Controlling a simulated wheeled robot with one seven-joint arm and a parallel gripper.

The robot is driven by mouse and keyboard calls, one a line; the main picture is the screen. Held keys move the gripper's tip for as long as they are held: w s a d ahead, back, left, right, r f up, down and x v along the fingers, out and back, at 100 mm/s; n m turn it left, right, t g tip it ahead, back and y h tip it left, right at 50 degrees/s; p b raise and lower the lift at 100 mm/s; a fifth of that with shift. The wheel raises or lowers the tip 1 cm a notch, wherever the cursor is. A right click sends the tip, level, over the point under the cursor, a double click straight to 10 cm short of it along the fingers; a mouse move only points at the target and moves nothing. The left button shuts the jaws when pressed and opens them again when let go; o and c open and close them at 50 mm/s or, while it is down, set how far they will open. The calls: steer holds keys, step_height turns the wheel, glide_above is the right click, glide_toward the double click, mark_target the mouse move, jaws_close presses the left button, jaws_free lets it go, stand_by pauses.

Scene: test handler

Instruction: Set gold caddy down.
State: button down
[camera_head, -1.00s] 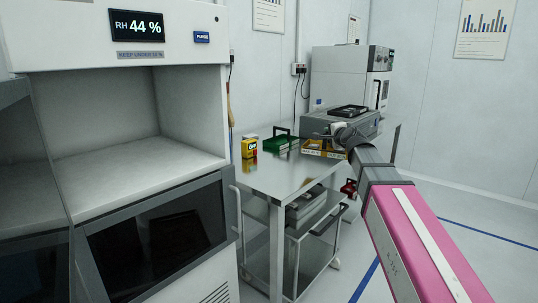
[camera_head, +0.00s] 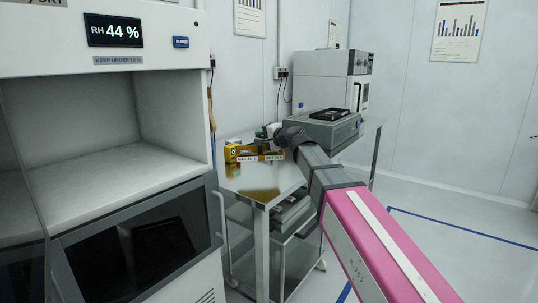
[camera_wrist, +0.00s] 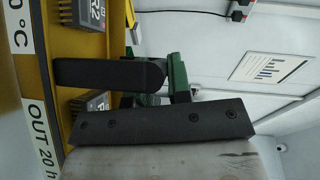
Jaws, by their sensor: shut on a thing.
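The gold caddy (camera_head: 246,153) hangs in my gripper (camera_head: 271,134) above the left back part of the steel table (camera_head: 285,174). Its blurred gold reflection shows on the tabletop below it, apart from it. In the wrist view the caddy (camera_wrist: 42,78) fills the left edge, with white labels along its rim and dark grey packs marked R2 inside. Black gripper and handle parts cross the middle of that view. The exact contact between jaws and handle is hard to make out.
A grey machine with a black tray (camera_head: 328,114) stands on the table to the right. A green object (camera_wrist: 178,76) shows past the caddy in the wrist view. The tabletop's front part is bare. A white cabinet (camera_head: 120,150) stands to the left.

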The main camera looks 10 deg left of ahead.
steer(key=w+d+f, duration=0.1)
steer(key=w, duration=0.1)
steer(key=w+d+f, duration=0.1)
steer(key=w+f, duration=0.1)
steer(key=w+d+f, duration=0.1)
steer(key=w, duration=0.1)
steer(key=shift+w+d+f, duration=0.25)
steer(key=shift+w+d, duration=0.05)
steer(key=shift+w, duration=0.1)
steer(key=shift+f, duration=2)
steer(key=shift+f, duration=0.1)
steer(key=c, duration=1.1)
jaws_free()
steer(key=shift+o, duration=0.2)
steer(key=v, duration=1.2)
